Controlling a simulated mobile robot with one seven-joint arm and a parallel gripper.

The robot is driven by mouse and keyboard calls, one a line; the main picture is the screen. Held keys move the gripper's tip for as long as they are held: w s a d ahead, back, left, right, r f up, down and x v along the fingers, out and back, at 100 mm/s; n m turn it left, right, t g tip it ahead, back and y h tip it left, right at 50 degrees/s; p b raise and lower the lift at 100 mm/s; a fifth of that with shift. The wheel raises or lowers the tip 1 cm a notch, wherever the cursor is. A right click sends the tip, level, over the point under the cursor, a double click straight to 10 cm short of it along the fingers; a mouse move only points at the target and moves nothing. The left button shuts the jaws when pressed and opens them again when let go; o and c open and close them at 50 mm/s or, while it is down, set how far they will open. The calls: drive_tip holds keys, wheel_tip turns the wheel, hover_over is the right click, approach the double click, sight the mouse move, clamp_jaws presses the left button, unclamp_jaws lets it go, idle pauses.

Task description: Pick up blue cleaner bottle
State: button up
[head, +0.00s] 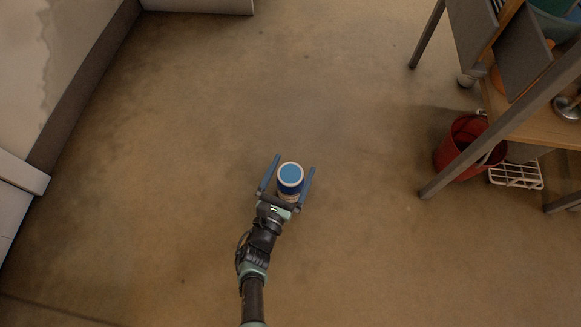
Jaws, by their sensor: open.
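The blue cleaner bottle (290,176) shows from above in the head view, with a round blue top and a pale rim. My gripper (288,164) is open, with one blue finger on the left of the bottle and one on the right. The bottle lies between the fingers, close to the palm. I cannot tell whether either finger touches it. The lower part of the bottle is mostly hidden under its top and by my gripper.
Bare brown floor (340,90) surrounds my gripper. At the right stand a red bucket (456,150), a white rack (516,175) and a wooden shelf unit (530,122) with grey legs. A pale wall (60,60) runs along the left.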

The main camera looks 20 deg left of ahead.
drive_tip(key=shift+w, duration=0.95)
drive_tip(key=shift+c, duration=0.2)
clamp_jaws()
